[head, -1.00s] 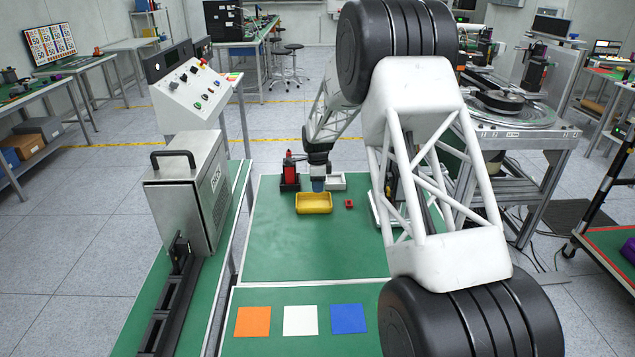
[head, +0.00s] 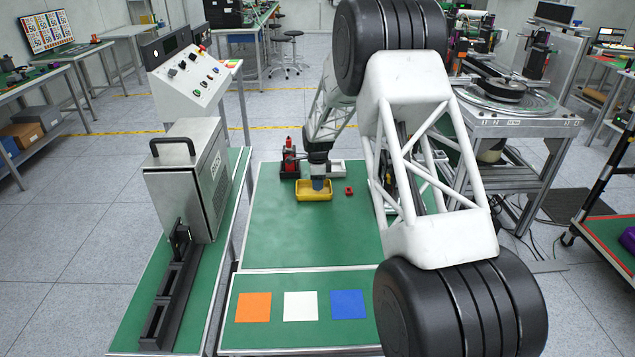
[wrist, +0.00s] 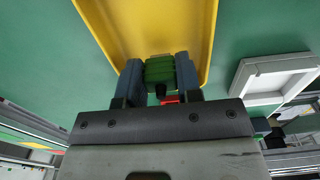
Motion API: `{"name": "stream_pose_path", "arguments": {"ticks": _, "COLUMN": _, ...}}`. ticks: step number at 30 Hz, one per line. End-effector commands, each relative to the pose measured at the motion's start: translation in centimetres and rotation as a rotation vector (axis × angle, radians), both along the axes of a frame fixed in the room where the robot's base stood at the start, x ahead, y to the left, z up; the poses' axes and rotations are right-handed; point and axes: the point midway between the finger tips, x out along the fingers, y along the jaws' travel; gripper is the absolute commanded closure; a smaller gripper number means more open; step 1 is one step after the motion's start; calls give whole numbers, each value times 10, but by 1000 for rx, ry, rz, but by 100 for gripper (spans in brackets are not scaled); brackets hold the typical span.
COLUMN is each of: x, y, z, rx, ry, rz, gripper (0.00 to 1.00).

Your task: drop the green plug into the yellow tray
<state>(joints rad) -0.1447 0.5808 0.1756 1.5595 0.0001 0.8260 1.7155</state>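The yellow tray (head: 305,196) stands on the green bench top. My gripper (head: 318,188) points down over it, with its fingertips overlapping the tray's opening in the head view. In the wrist view, my gripper (wrist: 160,76) has a blue-grey finger on each side of the green plug (wrist: 160,70), and both fingers appear to touch it. The yellow tray (wrist: 208,40) lies behind the plug and fingertips there. I cannot tell whether the plug touches the tray floor. The plug is hidden in the head view.
A small red part (head: 349,190) lies right of the tray. A white tray (wrist: 262,82) and a dark holder with a red object (head: 289,160) stand close behind. Orange, white and blue squares (head: 300,306) lie at the front. The bench between is clear.

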Motion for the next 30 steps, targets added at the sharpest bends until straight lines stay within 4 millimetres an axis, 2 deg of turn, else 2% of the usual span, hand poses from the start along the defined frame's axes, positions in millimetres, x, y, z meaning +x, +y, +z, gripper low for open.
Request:
{"name": "stream_pose_path", "arguments": {"ticks": 1, "x": 0, "y": 0, "z": 0, "rx": 0, "ry": 0, "rz": 0, "gripper": 60}}
{"name": "stream_pose_path", "arguments": {"ticks": 5, "x": 0, "y": 0, "z": 0, "rx": 0, "ry": 0, "rz": 0, "gripper": 40}}
{"name": "stream_pose_path", "arguments": {"ticks": 6, "x": 0, "y": 0, "z": 0, "rx": 0, "ry": 0, "rz": 0, "gripper": 39}}
{"name": "stream_pose_path", "arguments": {"ticks": 14, "x": 0, "y": 0, "z": 0, "rx": 0, "ry": 0, "rz": 0, "gripper": 39}}
{"name": "stream_pose_path", "arguments": {"ticks": 20, "x": 0, "y": 0, "z": 9, "rx": 0, "ry": -1, "rz": 0, "gripper": 39}}
{"name": "stream_pose_path", "arguments": {"ticks": 30, "x": 1, "y": 0, "z": 49, "rx": 0, "ry": -2, "rz": 0, "gripper": 39}}
